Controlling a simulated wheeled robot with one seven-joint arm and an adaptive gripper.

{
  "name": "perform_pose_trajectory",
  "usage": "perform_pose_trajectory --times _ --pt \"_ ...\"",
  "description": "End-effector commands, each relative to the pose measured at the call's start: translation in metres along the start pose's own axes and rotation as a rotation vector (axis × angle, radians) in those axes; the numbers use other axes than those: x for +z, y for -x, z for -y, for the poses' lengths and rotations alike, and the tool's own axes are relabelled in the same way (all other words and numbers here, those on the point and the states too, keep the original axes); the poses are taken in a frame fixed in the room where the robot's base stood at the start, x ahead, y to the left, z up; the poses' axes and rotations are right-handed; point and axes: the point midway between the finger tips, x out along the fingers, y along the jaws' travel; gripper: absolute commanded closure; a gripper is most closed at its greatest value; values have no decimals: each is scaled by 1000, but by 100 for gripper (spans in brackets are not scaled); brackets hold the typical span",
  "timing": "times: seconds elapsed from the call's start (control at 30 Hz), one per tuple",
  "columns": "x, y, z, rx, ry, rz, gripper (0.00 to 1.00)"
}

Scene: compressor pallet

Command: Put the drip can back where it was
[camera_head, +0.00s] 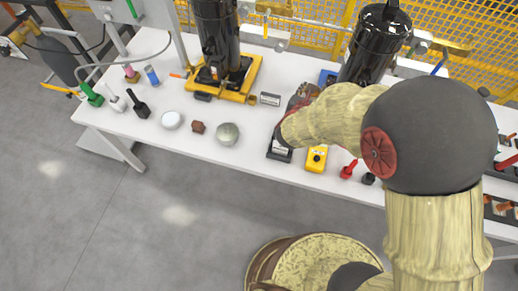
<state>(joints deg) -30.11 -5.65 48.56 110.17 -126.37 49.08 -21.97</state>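A round grey metal can (227,134), which looks like the drip can, stands on the white table left of my arm's end. It is upright and nothing touches it. My arm reaches in from the right over the table, and its wrist ends near the dark box with a pale face, to the right of the can. My gripper cannot be made out clearly there; its fingers are hidden or merge with dark items.
Black cylinders (216,35) (376,42) stand at the back.

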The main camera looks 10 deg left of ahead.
Motion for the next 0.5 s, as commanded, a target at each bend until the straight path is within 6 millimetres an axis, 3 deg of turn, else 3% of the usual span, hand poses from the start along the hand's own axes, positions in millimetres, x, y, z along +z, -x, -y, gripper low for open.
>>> perform_pose_trajectory --times 0.03,0.2,0.4,0.5 --pt "-27 4 -24 22 11 -3 91" --pt "-89 28 -84 64 32 -3 91" --pt "-144 56 -126 93 55 -3 91" --pt "-158 65 -136 101 62 -3 91"
